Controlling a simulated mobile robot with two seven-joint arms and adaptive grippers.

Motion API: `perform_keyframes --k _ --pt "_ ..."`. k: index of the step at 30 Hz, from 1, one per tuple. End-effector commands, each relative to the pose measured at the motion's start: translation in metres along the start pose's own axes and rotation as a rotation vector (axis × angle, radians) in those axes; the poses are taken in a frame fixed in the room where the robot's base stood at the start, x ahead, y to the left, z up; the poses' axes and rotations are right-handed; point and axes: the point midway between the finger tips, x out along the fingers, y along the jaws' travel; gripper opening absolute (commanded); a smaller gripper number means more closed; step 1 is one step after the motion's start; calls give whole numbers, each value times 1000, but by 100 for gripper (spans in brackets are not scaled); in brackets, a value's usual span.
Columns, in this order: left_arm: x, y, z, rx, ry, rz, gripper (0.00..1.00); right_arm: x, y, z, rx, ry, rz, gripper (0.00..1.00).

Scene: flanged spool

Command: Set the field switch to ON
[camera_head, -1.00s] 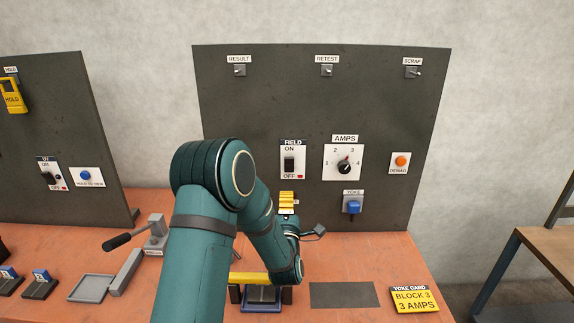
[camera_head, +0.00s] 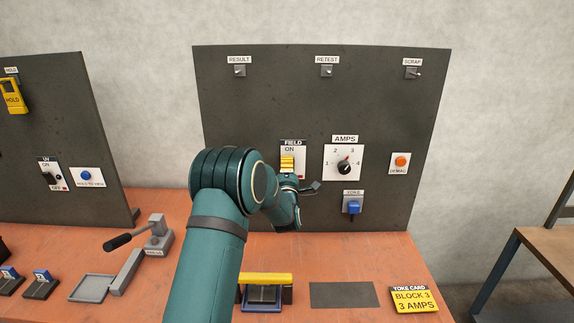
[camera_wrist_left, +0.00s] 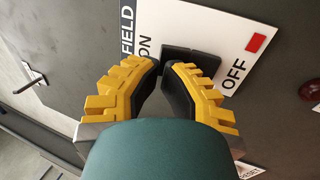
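The field switch's white plate (camera_head: 301,174) is on the dark upright panel, labelled FIELD and ON at its top. My left gripper (camera_head: 287,163) is in front of it, and its yellow fingers hide the switch's black lever in the head view. In the left wrist view, the plate (camera_wrist_left: 188,24) shows FIELD, ON, OFF and a red mark. The black switch part (camera_wrist_left: 190,58) is just beyond the fingertips, partly covered by them. My left gripper's fingertips (camera_wrist_left: 162,66) are close together. I cannot tell whether they touch the switch or how it is set. My right gripper is not in view.
The AMPS dial (camera_head: 344,168) is right of the field switch, with the blue YOKE button (camera_head: 353,207) below it. An orange DEMAG button (camera_head: 400,162) is further right. A yellow-topped block (camera_head: 264,280) and a YOKE CARD (camera_head: 414,299) are on the orange bench.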

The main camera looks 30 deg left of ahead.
Motion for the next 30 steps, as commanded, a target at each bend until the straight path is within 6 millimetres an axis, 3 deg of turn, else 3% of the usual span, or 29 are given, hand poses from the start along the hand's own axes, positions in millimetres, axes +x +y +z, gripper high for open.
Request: perform_keyframes --k 12,21,30 --pt "2 0 0 0 1 -6 0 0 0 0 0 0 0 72" --pt "16 4 -1 1 4 -164 0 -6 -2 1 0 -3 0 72" --pt "15 2 -1 2 4 -159 0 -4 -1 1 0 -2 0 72"
